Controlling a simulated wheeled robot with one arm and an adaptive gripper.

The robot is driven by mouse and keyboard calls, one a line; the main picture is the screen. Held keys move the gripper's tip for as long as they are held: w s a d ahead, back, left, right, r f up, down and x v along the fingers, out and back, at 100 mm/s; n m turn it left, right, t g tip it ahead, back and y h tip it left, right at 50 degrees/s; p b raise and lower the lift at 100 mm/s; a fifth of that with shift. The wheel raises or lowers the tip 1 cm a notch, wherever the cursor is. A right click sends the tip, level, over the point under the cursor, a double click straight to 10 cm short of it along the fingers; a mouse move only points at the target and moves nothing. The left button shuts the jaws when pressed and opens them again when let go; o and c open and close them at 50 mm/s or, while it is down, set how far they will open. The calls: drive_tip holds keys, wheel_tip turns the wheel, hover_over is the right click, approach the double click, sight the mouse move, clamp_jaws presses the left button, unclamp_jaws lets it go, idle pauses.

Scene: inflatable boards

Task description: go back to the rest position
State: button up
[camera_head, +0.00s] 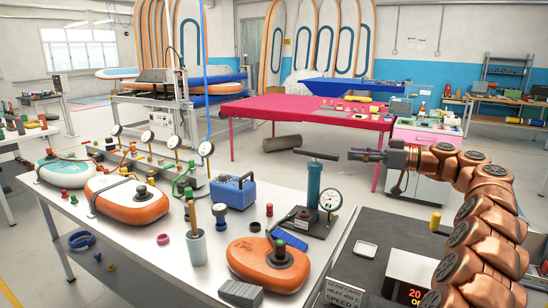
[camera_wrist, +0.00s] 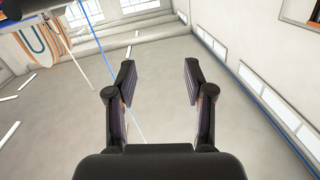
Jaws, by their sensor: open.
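My gripper (camera_head: 367,154) is at the end of my copper-coloured arm, on the right of the head view. It is raised above the white workbench (camera_head: 118,262) and points left, near the pump handle. In the wrist view my gripper (camera_wrist: 160,85) shows two dark fingers spread wide apart with nothing between them.
The bench holds a pump (camera_head: 313,190) with a gauge, orange board pieces (camera_head: 268,262), a blue case (camera_head: 233,191), a brush cup (camera_head: 196,246) and a display box (camera_head: 408,277).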

drive_tip(key=s+a+f+m+g+h+b, duration=0.1)
drive_tip(key=s+a+f+m+g, duration=0.1)
drive_tip(key=s+a, duration=0.4)
drive_tip(key=s+a+f+m+g+h+b, duration=0.1)
drive_tip(key=s+a+f+g, duration=0.25)
drive_tip(key=a, duration=0.45)
drive_tip(key=s+a+f+m+g+h+b, duration=0.1)
drive_tip(key=s+a+f+h, duration=0.15)
drive_tip(key=s+f, duration=0.4)
drive_tip(key=s+a+f+m+g+h+b, duration=0.1)
drive_tip(key=s+a+f+m+h+b, duration=0.2)
drive_tip(key=s, duration=0.7)
drive_tip(key=s+d+f+m+g+h+b, duration=0.1)
drive_tip(key=s+d+f+m+h, duration=0.15)
drive_tip(key=s+d+f, duration=0.55)
drive_tip(key=s+d+f+m+h+b, duration=0.1)
drive_tip(key=s+d+f+h, duration=0.3)
drive_tip(key=s, duration=0.7)
drive_tip(key=s+d+f+m+g+h+b, duration=0.1)
drive_tip(key=s+d+f+h, duration=0.1)
drive_tip(key=s+f, duration=0.7)
drive_tip(key=s+p+v, duration=0.2)
drive_tip(key=p+v, duration=0.5)
drive_tip(key=v, duration=0.1)
drive_tip(key=s+r+p+v, duration=0.1)
drive_tip(key=s+p+v, duration=0.1)
drive_tip(key=p+v, duration=0.6)
drive_tip(key=shift+w+d+r+t, duration=0.2)
drive_tip(key=shift+w+d+t, duration=0.15)
drive_tip(key=shift+t, duration=0.1)
